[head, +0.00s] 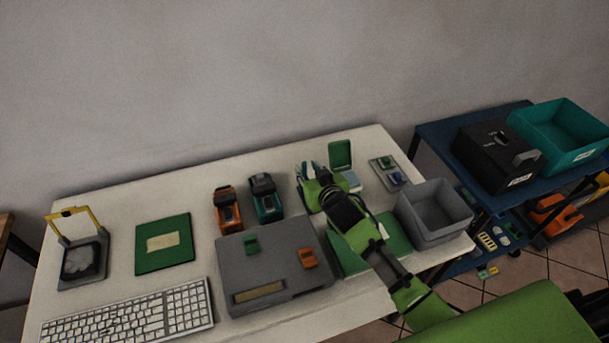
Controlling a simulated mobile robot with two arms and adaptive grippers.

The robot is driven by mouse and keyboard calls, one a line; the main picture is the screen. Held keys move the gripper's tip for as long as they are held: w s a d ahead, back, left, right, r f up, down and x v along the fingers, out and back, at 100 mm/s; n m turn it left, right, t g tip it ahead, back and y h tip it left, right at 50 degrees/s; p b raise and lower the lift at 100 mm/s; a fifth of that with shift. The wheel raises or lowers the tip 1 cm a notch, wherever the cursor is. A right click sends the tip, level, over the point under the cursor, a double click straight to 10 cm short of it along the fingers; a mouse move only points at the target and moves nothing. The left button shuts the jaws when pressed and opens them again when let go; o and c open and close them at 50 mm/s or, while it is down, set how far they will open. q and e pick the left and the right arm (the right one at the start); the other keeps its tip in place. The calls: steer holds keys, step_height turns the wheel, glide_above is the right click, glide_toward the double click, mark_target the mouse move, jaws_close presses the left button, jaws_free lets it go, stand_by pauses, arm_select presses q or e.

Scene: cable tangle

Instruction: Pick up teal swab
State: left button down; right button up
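My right gripper (308,178) reaches in from the lower right, over the back right part of the white table. Its fingers are small and partly hidden by its own green and black wrist, so I cannot tell whether they are open or shut. Small teal and pale shapes show around the fingertips, but I cannot make out a teal swab for sure. A small container with an open green lid (340,154) stands just right of the gripper. My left gripper is not in view.
Left of the gripper stand a teal and black device (267,203) and an orange one (228,212). A grey box (272,262), green mat (400,232) and grey bin (433,213) lie nearer. A keyboard (130,317) is front left. A blue cart (437,134) stands right.

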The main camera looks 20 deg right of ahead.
mark_target(305, 167)
steer(key=shift+x, duration=1.5)
jaws_close()
